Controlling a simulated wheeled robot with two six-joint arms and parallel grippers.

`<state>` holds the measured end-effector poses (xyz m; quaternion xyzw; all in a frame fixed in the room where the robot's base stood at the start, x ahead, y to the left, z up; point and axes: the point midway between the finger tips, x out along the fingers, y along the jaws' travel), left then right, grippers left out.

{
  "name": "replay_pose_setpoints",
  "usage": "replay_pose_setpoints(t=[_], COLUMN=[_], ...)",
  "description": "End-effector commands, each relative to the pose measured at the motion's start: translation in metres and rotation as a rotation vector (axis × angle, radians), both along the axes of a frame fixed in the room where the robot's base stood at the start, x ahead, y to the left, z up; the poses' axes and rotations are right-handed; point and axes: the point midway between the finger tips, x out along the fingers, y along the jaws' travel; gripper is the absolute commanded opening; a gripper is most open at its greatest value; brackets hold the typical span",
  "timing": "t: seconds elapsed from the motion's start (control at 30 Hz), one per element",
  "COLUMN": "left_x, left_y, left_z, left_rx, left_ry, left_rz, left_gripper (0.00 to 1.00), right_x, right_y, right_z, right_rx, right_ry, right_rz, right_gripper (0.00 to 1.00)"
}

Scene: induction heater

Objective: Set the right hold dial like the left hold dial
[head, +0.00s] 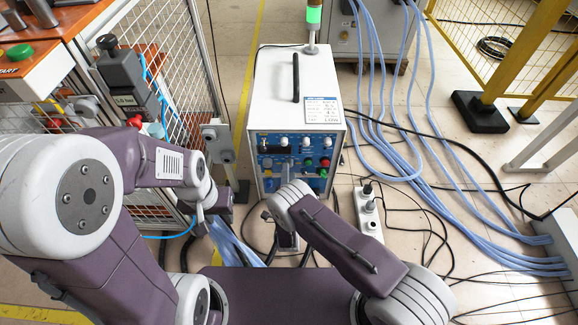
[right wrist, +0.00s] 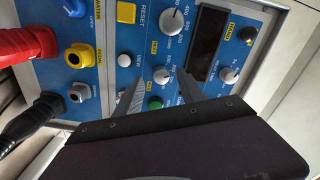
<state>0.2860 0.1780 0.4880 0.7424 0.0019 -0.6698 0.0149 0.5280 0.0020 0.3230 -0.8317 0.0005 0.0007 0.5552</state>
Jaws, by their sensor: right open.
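The heater's blue control panel (head: 292,162) faces me in the head view and fills much of the right wrist view (right wrist: 110,50). A small white-capped dial (right wrist: 162,75) lies between the two fingertips of my right gripper (right wrist: 162,82). The fingers are apart; contact with the dial is not clear. Another small dial (right wrist: 230,75) is to its right, and a larger one (right wrist: 183,22) is above. I cannot read which are the hold dials. My right gripper (head: 286,188) covers the panel's lower middle in the head view. My left gripper (head: 220,208) is left of the heater, its fingers unclear.
A dark display (right wrist: 206,44), a green button (right wrist: 156,102) and a white button (right wrist: 124,60) are close to the right fingers. Red (right wrist: 30,43) and black plugs stick out at the left. A power strip (head: 368,212) and blue hoses lie on the floor right of the heater.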

Motion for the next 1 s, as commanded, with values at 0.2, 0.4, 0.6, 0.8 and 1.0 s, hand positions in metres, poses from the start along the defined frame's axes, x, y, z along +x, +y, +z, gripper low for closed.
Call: replay_pose_setpoints(t=[0.2,0.4,0.6,0.8,1.0], left_x=[0.0,0.0,0.0,0.0,0.0], left_y=[0.0,0.0,0.0,0.0,0.0], left_z=[0.028,0.031,0.03,0.03,0.033], left_rx=[0.0,0.0,0.0,0.0,0.0], left_ry=[0.0,0.0,0.0,0.0,0.0], left_rz=[0.0,0.0,0.0,0.0,0.0], left_gripper=[0.36,0.36,0.36,0.36,0.36], right_x=[-0.047,-0.062,-0.062,-0.062,-0.047], right_y=[0.001,0.0,0.0,0.0,-0.025], right_z=[0.004,0.001,0.0,0.001,0.02], right_rx=[-0.003,-0.001,0.0,0.0,0.083], right_ry=[0.003,0.0,0.0,0.0,0.005], right_rz=[0.004,0.001,0.0,0.0,-0.126], right_gripper=[0.47,0.47,0.47,0.47,0.47])
